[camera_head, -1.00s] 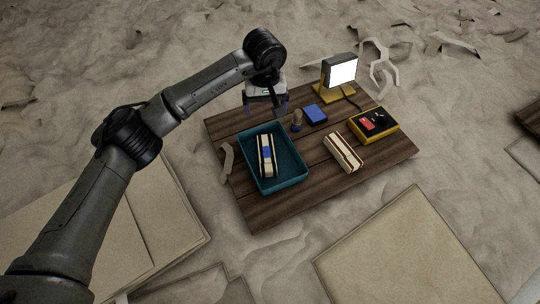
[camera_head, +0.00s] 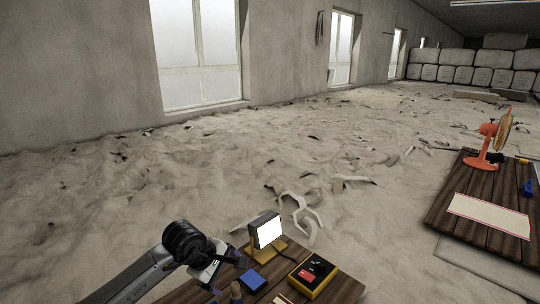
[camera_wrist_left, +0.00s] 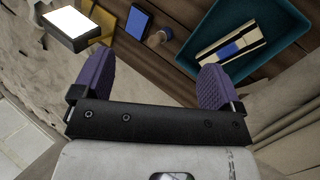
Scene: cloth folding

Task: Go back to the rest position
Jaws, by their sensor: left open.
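My left gripper (camera_wrist_left: 154,80) shows in the left wrist view with its two purple fingers wide apart and nothing between them. In the head view the left arm comes in from the bottom left, and its wrist is over the left part of the wooden table (camera_head: 343,290); the fingertips are hard to make out there. In the left wrist view a teal tray (camera_wrist_left: 219,66) holds a folded striped cloth (camera_wrist_left: 226,48), beyond the fingers and apart from them. My right gripper is not in either view.
A second table (camera_head: 462,228) at the right bears an orange fan (camera_head: 487,148) and a pale cloth (camera_head: 489,214). Crumpled sandy ground lies beyond.

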